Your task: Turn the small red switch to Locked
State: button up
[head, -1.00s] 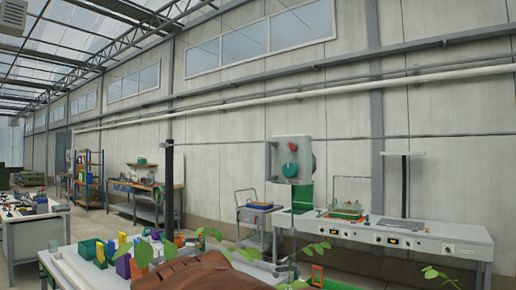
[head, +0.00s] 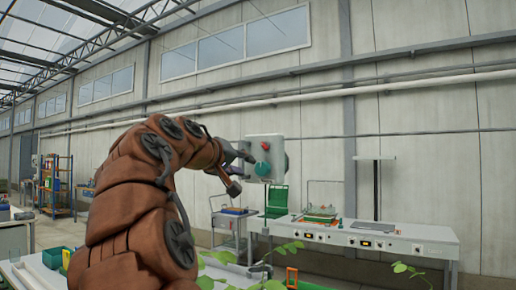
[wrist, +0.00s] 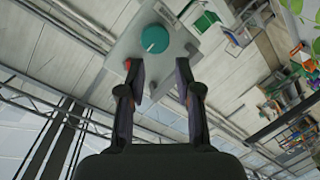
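The small red switch (head: 265,146) is on the front of a grey box (head: 278,152), above a larger teal knob (head: 263,169). The switch's setting is too small to read. In the wrist view the teal knob (wrist: 154,39) lies beyond the fingertips, and the red switch (wrist: 127,65) shows partly behind the left finger. My gripper (wrist: 159,73) is open, with a clear gap between its two dark fingers and nothing held. In the head view my gripper (head: 240,164) is just left of the box front; contact cannot be told.
A white workbench (head: 410,238) with instruments runs along the wall at the right. A dark post (head: 376,190) with a flat top stands behind it. A cart (head: 232,213) stands left of the bench. Green plants (head: 285,250) rise in the foreground.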

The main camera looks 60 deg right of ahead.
jog(key=h, duration=0.2)
send_near(262, 144)
jog(key=d, duration=0.1)
jog(key=shift+g, duration=0.4)
jog(key=d, duration=0.2)
jog(key=d+p, duration=0.1)
jog(key=d, duration=0.4)
jog(key=shift+w+d, duration=0.25)
jog(key=shift+w, duration=0.15)
jog(key=shift+c, duration=0.3)
grip_shut()
